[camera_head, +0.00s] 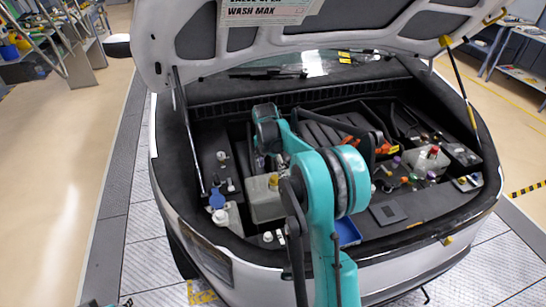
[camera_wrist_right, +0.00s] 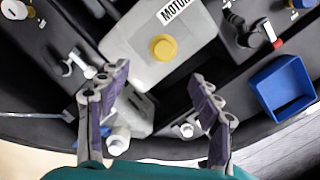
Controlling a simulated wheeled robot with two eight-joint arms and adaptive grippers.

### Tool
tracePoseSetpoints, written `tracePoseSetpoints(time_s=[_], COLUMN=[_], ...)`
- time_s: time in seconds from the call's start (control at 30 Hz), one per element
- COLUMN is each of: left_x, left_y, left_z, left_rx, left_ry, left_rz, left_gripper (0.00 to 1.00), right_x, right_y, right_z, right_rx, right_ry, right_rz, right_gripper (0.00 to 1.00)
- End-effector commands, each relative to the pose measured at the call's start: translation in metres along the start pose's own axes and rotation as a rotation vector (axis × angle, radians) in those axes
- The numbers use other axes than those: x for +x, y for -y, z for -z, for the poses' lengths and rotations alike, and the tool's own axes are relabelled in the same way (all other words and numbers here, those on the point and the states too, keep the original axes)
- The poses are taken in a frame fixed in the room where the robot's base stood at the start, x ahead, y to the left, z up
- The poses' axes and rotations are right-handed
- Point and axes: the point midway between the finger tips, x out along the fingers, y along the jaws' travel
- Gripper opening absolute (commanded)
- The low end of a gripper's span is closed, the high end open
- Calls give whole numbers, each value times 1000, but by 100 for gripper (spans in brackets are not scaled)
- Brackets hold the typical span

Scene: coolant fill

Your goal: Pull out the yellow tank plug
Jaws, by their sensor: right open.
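The yellow tank plug (camera_wrist_right: 163,47) is a round cap on top of a pale grey tank (camera_wrist_right: 130,45) with a white label starting "MOTO". In the head view the yellow plug (camera_head: 273,181) and its tank (camera_head: 262,205) show beside my teal right arm. My right gripper (camera_wrist_right: 158,76) is open and empty. Its two fingers show apart in the right wrist view, with the plug beyond their tips and between their lines. In the head view my right arm partly hides the tank and the fingers are hard to make out. Only small dark bits, possibly my left gripper, show at the bottom left edge.
A blue open box (camera_wrist_right: 283,85) lies right of the tank. A blue cap (camera_head: 217,198) and a white cap (camera_head: 219,216) are left of it. Several coloured caps sit at the bay's right. The raised lid (camera_head: 400,45) hangs above.

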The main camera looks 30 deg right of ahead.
Motion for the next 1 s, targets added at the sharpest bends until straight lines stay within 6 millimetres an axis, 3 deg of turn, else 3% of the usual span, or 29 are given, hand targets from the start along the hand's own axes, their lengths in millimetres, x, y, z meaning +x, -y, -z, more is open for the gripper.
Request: tracePoseSetpoints(time_s=[0.2, 0.7, 1.0], left_x=[-6, 7, 7], left_y=[0, 0, 0], left_z=[4, -5, -5], left_rx=[0, 0, 0], left_ry=[0, 0, 0], left_rz=[0, 0, 0], left_gripper=[40, 40, 40], right_x=[19, 87, 93], right_y=[-3, -1, -1], right_z=[-17, -15, -15], right_rx=[-131, -135, -135], right_ry=[-17, -16, -16], right_rz=[29, 28, 28], right_gripper=[64, 64, 64])
